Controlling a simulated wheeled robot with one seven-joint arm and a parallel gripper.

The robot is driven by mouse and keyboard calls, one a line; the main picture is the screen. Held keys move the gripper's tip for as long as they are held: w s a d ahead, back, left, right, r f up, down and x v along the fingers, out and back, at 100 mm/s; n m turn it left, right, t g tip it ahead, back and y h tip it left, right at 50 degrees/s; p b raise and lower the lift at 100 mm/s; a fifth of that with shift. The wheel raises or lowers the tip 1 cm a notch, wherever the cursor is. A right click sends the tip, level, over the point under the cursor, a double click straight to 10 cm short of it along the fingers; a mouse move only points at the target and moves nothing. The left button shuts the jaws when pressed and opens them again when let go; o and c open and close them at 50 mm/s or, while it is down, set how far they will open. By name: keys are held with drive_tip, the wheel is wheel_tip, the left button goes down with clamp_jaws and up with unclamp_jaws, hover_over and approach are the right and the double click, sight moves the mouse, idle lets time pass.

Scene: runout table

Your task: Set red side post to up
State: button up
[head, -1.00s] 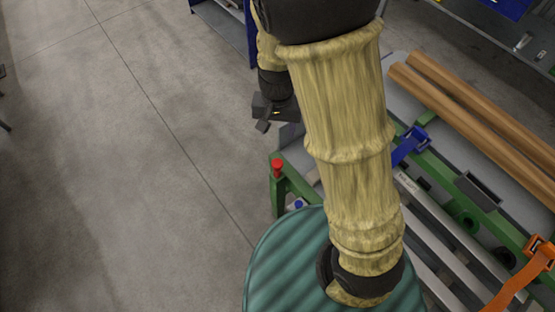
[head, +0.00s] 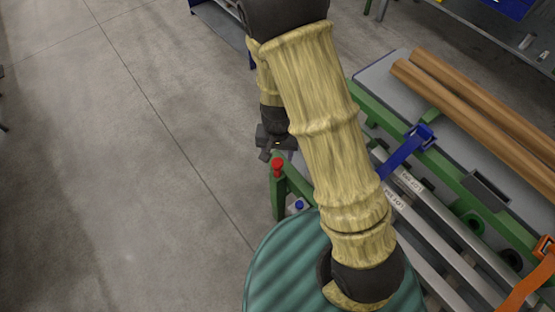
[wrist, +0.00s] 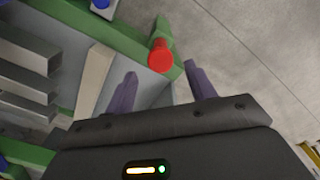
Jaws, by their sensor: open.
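The red side post (head: 278,164) is a red knob on the green frame at the table's near left corner. In the wrist view its round red end (wrist: 160,55) faces the camera, just beyond the fingertips and between their lines. My gripper (head: 264,156) is beside the knob in the head view, slightly above and left of it. In the wrist view my gripper (wrist: 161,72) has its two purple fingers spread with nothing between them. I see no contact with the knob. Whether the post is up or down is hard to tell.
A blue-capped post (head: 299,206) sits nearby on the frame and shows in the wrist view (wrist: 101,4). Metal bars, brown rolls (head: 470,110), a blue clamp (head: 408,150) and an orange clamp (head: 530,280) lie right. Open concrete floor (head: 110,170) is left.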

sight(278, 162)
drive_tip(key=shift+f, duration=1.85)
drive_tip(key=shift+c, duration=0.2)
clamp_jaws()
drive_tip(key=shift+r, duration=0.1)
wheel_tip(278, 162, up, 20)
drive_tip(key=p, duration=1.6)
drive_tip(key=shift+f, duration=0.25)
drive_tip(key=shift+s, duration=0.1)
